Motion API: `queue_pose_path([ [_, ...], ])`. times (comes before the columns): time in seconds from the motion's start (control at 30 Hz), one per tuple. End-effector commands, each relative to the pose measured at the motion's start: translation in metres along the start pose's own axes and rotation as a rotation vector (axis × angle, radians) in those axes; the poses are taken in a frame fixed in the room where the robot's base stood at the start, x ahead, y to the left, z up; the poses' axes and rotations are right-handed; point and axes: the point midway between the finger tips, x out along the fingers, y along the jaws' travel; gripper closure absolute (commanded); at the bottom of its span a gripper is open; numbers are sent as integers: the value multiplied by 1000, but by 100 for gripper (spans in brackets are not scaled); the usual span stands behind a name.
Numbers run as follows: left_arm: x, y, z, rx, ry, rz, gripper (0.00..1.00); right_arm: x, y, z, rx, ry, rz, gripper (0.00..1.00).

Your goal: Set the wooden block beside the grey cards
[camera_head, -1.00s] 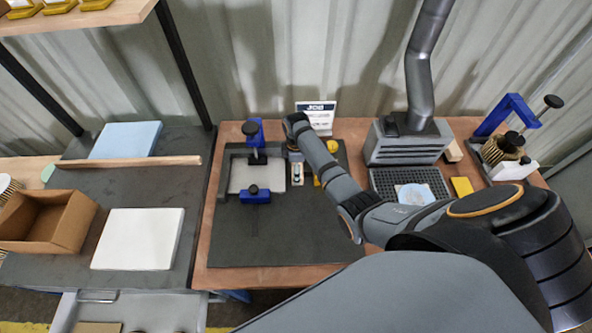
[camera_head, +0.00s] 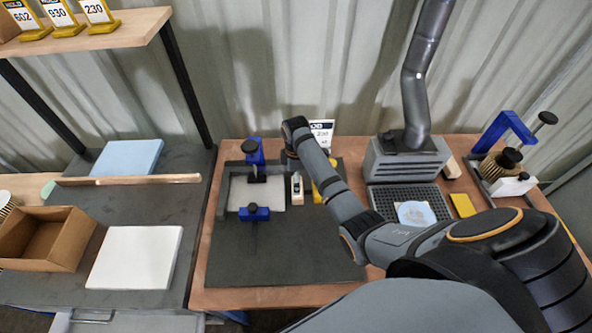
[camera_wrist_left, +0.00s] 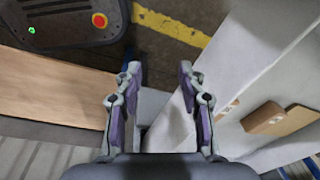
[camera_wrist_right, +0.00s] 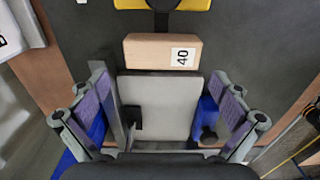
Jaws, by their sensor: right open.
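A wooden block (camera_wrist_right: 162,54) with a white label reading 40 lies just beyond a pale grey plate (camera_wrist_right: 165,100) in the right wrist view. In the head view, the block (camera_head: 297,188) lies right of the plate (camera_head: 262,193), which sits in a dark frame with blue clamps. My right gripper (camera_wrist_right: 165,85) is open above the plate, fingers either side of it, with the block ahead of them. My left gripper (camera_wrist_left: 159,70) is open and empty above the floor, beside an open drawer. I cannot pick out the grey cards with certainty.
A blue clamp (camera_head: 255,212) and a black-knobbed clamp stand at the plate. A yellow piece (camera_head: 325,190) lies right of the block. The mat (camera_head: 270,260) in front is clear. A cardboard box (camera_head: 45,240) and white slab (camera_head: 135,257) are left. The drawer holds brown pieces (camera_wrist_left: 265,117).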

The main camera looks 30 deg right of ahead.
Motion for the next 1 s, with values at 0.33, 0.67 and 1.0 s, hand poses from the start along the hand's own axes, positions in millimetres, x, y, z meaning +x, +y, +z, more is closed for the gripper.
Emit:
queue_pose_path([
  [0.33, 12, 1, 12, 1, -17, 0, 60, -62, 0, 0, 1, -1, 1, 0],
  [0.67, 12, 1, 12, 1, -17, 0, 60, -68, 0, 0, 1, -1, -1, 0],
  [1.0, 12, 1, 10, 1, -14, 0, 60, -68, 0, 0, 0, -1, -2, 0],
])
